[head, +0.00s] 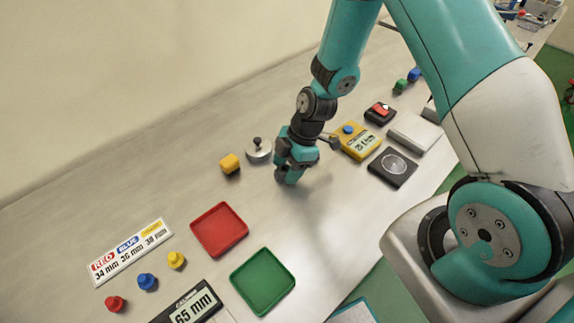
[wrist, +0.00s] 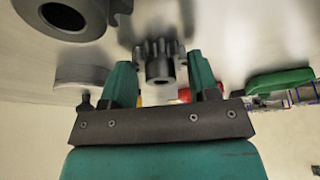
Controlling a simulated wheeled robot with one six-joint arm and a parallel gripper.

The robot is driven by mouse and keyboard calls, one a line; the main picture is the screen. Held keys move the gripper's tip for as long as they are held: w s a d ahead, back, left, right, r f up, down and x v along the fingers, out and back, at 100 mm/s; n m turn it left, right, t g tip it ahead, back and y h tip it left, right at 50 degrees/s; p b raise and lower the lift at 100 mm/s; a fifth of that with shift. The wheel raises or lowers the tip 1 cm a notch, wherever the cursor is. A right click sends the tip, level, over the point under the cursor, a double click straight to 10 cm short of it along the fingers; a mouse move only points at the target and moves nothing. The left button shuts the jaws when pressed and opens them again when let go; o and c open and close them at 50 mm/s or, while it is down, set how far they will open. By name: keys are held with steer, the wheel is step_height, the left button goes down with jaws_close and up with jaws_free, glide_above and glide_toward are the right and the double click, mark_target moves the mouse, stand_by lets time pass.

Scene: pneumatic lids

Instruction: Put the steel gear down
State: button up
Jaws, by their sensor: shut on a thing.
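My gripper (head: 285,178) points down, low over the bare grey tabletop in the middle of the head view. In the wrist view, the small dark grey steel gear (wrist: 158,50) sits between the two green fingers, and the gripper is shut on it. In the head view the gear is hidden by the gripper. I cannot tell whether the gear touches the table.
A red tray (head: 219,229) and a green tray (head: 263,281) lie nearer. A yellow device (head: 360,141) and a black square plate (head: 392,167) lie right. Bare table surrounds the gripper's front.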

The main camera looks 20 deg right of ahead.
steer(key=o, duration=1.1)
steer(key=shift+f, duration=0.1)
steer(key=shift+o, duration=0.2)
steer(key=shift+r, duration=0.3)
steer(key=shift+w+d+r, duration=0.1)
steer(key=shift+d+r, duration=0.1)
steer(key=shift+r, duration=0.05)
steer(key=b+v, duration=0.3)
steer(key=v, duration=0.7)
steer(key=s+a+r+m, duration=0.4)
steer(key=s+r+m, duration=0.1)
steer(key=s+r, duration=0.3)
steer(key=s+a+r+m, duration=0.5)
steer(key=s+r, duration=0.3)
steer(key=s, duration=0.3)
steer(key=shift+a+r+m, duration=0.15)
steer(key=shift+r+m, duration=0.2)
steer(key=shift+m, duration=0.45)
